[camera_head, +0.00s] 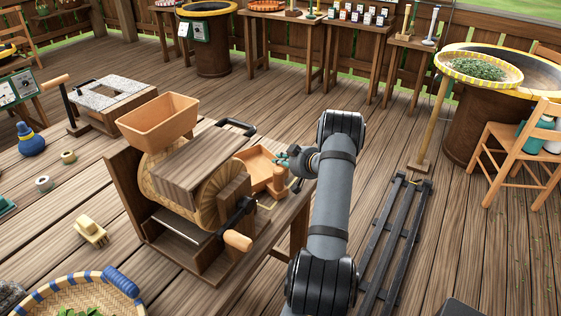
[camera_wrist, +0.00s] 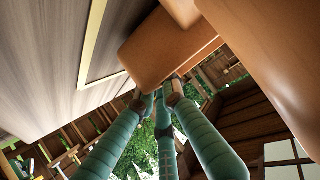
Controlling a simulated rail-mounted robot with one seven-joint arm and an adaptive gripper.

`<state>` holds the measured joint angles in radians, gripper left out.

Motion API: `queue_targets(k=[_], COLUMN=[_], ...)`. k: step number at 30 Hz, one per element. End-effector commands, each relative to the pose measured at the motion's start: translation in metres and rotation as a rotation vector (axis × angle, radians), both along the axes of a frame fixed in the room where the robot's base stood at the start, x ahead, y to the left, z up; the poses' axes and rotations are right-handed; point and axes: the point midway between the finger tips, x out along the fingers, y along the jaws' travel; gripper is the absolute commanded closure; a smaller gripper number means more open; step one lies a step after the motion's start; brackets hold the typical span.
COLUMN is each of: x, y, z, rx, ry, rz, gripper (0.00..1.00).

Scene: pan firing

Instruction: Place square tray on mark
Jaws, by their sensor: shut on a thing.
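The square tray (camera_head: 258,168) is orange-brown with raised walls. In the head view it is just right of the wooden machine, over the side of the table. My gripper (camera_head: 284,161) is at its right side, shut on it. In the wrist view my green fingers (camera_wrist: 160,92) meet at the tray's brown underside or edge (camera_wrist: 165,50). The mark is a thin pale yellow outline; part of it shows on the tabletop in the wrist view (camera_wrist: 92,42). The tray and arm hide part of it. I cannot tell whether the tray touches the tabletop.
The wooden machine (camera_head: 185,165) with an orange hopper (camera_head: 158,118) and a crank handle (camera_head: 238,240) stands close left of the tray. A black handle-like loop (camera_head: 236,127) is behind it. A black rail (camera_head: 395,240) runs along the floor at right. The deck to the right is mostly clear.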

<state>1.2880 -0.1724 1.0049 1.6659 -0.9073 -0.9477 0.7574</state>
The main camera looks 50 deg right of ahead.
Motion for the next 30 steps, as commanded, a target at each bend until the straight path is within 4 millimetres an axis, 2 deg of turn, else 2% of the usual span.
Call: queue_targets(k=[12,13,22,30], x=[0.0002,0.0,0.0,0.0], y=[-0.0005,-0.0004,-0.0002,-0.0004], z=[-0.0061,-0.0058,-0.0053,-0.0043], rx=[-0.002,-0.002,-0.001,-0.002], ry=[-0.002,-0.001,-0.001,-0.001], rz=[0.0,0.0,0.0,0.0], gripper=[1.0,0.91,0.73,0.73])
